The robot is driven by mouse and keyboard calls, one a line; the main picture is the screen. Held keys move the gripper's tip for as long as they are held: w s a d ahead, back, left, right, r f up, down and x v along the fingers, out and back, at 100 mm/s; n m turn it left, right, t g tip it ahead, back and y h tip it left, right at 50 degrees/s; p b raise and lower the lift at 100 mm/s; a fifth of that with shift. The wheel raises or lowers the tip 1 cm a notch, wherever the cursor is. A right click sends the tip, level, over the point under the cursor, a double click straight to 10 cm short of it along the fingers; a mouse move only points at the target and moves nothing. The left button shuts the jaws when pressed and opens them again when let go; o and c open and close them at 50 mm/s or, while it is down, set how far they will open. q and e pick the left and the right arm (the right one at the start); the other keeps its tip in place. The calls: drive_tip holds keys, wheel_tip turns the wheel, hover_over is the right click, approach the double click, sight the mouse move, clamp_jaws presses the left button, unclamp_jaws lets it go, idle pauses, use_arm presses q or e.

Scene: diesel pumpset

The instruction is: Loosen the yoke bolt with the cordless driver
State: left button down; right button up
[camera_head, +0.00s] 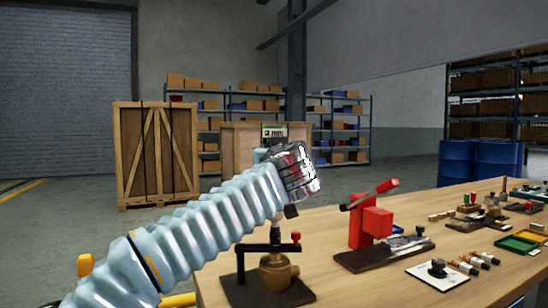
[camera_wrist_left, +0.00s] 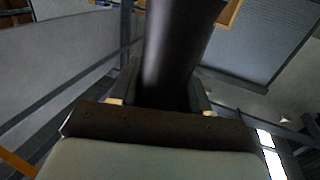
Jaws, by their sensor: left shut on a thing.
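My left arm comes in from the left in a pale blue ribbed sleeve. Its metallic left gripper (camera_head: 291,174) is above the near edge of the table. In the left wrist view a dark, smooth cylindrical body (camera_wrist_left: 178,55) runs between the fingers of the left gripper (camera_wrist_left: 163,98), which is shut on it; it looks like the driver's body. Below the gripper, a brass fitting (camera_head: 275,274) with a black arm and a red knob stands on a dark base. I cannot pick out the yoke bolt, or tell whether the driver touches the fitting. My right gripper is out of view.
The wooden table (camera_head: 335,285) carries a red clamp-like fixture (camera_head: 373,222) on a dark base, a white card (camera_head: 438,274) with a black knob, and a green tray (camera_head: 517,243). Crates, shelving and blue barrels (camera_head: 480,163) stand well behind.

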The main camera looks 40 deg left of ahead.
use_arm(q)
drive_tip(key=shift+r, duration=2.55)
